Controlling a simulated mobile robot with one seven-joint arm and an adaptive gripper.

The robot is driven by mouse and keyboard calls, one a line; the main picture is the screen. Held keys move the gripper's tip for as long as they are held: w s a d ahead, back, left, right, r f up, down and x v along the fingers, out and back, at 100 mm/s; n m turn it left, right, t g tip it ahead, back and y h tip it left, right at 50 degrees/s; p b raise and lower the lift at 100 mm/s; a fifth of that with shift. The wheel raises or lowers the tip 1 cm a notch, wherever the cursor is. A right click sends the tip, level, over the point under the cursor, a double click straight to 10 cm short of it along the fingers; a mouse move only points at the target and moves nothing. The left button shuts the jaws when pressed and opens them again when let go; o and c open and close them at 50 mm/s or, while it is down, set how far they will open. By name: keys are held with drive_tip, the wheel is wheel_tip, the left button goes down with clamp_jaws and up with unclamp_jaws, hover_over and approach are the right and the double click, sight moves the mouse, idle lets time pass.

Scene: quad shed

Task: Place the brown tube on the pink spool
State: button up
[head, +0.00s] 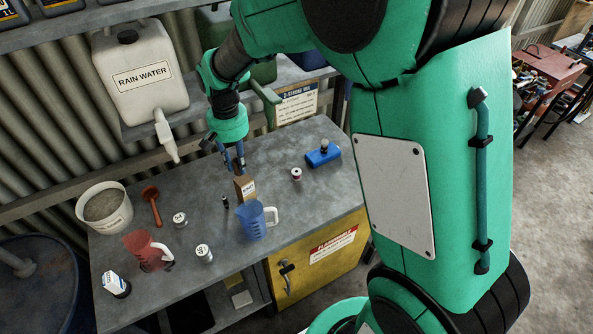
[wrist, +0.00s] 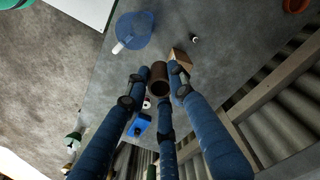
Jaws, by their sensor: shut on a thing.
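My gripper (head: 234,166) hangs over the back part of the grey workbench (head: 320,205), above and behind a small brown box (head: 247,190). In the wrist view its blue fingers are closed around the brown tube (wrist: 159,75), whose open end faces the camera. The tube is held clear of the bench as far as I can tell. The pink spool (head: 296,174), small with white ends, stands on the bench to the right of the gripper, before the blue object. In the wrist view the spool (wrist: 147,103) is partly hidden by a finger.
A blue jug (head: 254,222) stands in front of the brown box. A blue block-like object (head: 323,155) lies right of the spool. A red jug (head: 150,250), small white cans (head: 203,253) and a bucket (head: 105,207) are at left. The water container's tap (head: 168,145) hangs left of my arm.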

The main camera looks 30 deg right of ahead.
drive_tip(key=s+a+r+m+p, duration=0.1)
drive_tip(key=s+a+r+m, duration=0.1)
drive_tip(key=s+a+r, duration=0.4)
drive_tip(key=s+d+f+m+b, duration=0.1)
drive_tip(key=s+d+f, duration=0.35)
drive_tip(key=f, duration=0.45)
drive_tip(key=s+d+f+m+b, duration=0.1)
drive_tip(key=s+d+f, duration=0.4)
drive_tip(key=f, duration=0.4)
drive_tip(key=w+d+f+m, duration=0.2)
drive_tip(key=w+d+m, duration=0.2)
drive_tip(key=d, duration=0.4)
drive_tip(key=w+d+f+m, duration=0.2)
drive_tip(key=w+d+m, duration=0.2)
drive_tip(key=d, duration=0.4)
drive_tip(key=shift+d, duration=0.3)
drive_tip(key=shift+w, duration=0.2)
drive_tip(key=w+d, duration=0.1)
drive_tip(key=w, duration=0.4)
drive_tip(key=w+d+f, duration=0.1)
drive_tip(key=w+d, duration=0.1)
drive_tip(key=w, duration=0.3)
drive_tip(key=w+d, duration=0.1)
drive_tip(key=w, duration=0.4)
drive_tip(key=shift+w+d+f, duration=0.1)
drive_tip(key=shift+d+f, duration=0.1)
drive_tip(key=shift+f, duration=0.1)
